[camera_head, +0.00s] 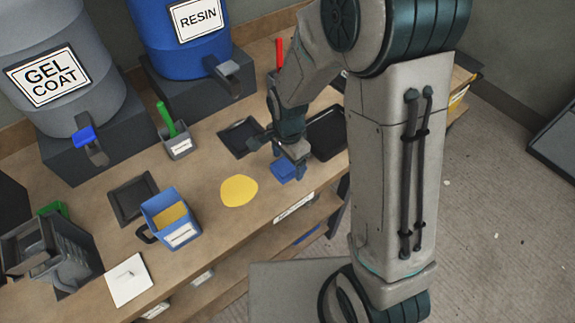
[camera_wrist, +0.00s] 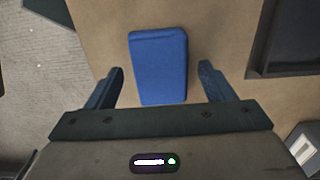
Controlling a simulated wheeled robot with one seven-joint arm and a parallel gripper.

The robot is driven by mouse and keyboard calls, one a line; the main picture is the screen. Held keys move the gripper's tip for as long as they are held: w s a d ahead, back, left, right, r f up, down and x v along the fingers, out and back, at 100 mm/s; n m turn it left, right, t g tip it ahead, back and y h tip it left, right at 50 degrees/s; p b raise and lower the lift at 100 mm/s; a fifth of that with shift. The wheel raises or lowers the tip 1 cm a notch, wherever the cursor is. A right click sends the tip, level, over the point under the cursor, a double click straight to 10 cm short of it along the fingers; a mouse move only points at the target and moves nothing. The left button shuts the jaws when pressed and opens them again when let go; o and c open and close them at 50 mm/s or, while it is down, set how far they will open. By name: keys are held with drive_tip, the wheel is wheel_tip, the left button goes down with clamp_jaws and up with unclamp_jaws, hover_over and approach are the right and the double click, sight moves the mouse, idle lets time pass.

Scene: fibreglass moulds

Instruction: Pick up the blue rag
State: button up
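The blue rag (camera_head: 284,170) lies on the wooden bench near its front edge, below my gripper (camera_head: 291,157). In the wrist view the blue rag (camera_wrist: 158,66) is a flat rectangle with rounded corners. My gripper (camera_wrist: 160,85) is open there, with one finger to the left of the rag and one to the right. A gap shows between the rag and each finger. The head view does not show clearly how high the fingertips are above the bench.
A yellow round patch (camera_head: 239,191) and a blue jug (camera_head: 170,219) are left of the rag. Dark trays (camera_head: 240,137) lie close behind and beside my gripper. Resin (camera_head: 187,38) and gel coat (camera_head: 62,68) drums stand at the back. The bench's front edge is near the rag.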

drive_tip(key=c, duration=0.8)
drive_tip(key=shift+r, duration=0.1)
drive_tip(key=shift+r, duration=0.4)
drive_tip(key=r, duration=0.1)
drive_tip(key=r+b, duration=0.1)
drive_tip(key=r, duration=0.1)
drive_tip(key=shift+d+r, duration=0.25)
drive_tip(key=shift+d, duration=0.15)
drive_tip(key=d+r, duration=0.2)
drive_tip(key=d, duration=0.1)
drive_tip(key=s+d+r+b, duration=0.1)
drive_tip(key=d+r, duration=0.1)
drive_tip(key=d, duration=0.2)
drive_tip(key=d+r, duration=0.2)
drive_tip(key=d, duration=0.1)
drive_tip(key=shift+s+d+r, duration=0.25)
drive_tip(key=shift+s+d, duration=0.05)
drive_tip(key=shift+d, duration=0.1)
